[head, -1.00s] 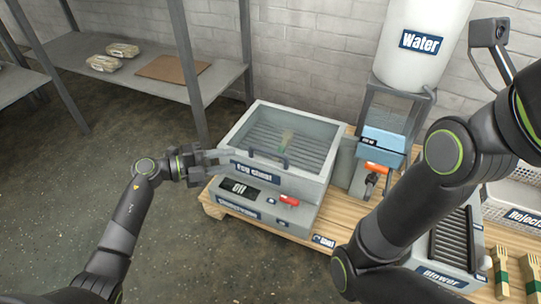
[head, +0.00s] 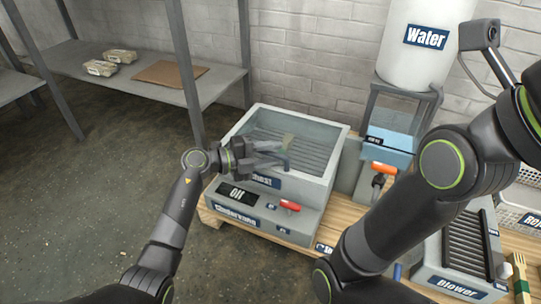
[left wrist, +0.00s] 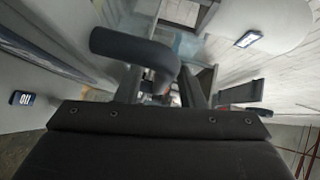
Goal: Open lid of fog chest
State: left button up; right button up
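The grey fog chest (head: 318,192) stands on a wooden pallet; its name label is partly hidden by my left gripper. Its see-through lid (head: 310,143) lies flat over the ribbed inside and looks closed. My left gripper (head: 280,155) is over the lid's front edge, in front of the handle, which it mostly hides. Its fingers look apart. In the left wrist view a dark curved bar, seemingly the handle (left wrist: 135,47), shows close by the fingers (left wrist: 162,90); I cannot tell whether they touch. My right arm crosses the right side; its gripper is out of view.
The chest's front has an "Off" display (head: 237,194) and a red switch (head: 290,205). A water tank (head: 425,45) over a blue unit (head: 388,138) stands to the right. The blower (head: 462,255) is at the lower right. A shelf (head: 160,85) is behind left; the floor at left is clear.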

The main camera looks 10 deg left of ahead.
pick_arm(q)
grip_shut()
jog(key=shift+r+p, duration=0.15)
jog(key=shift+p, duration=0.15)
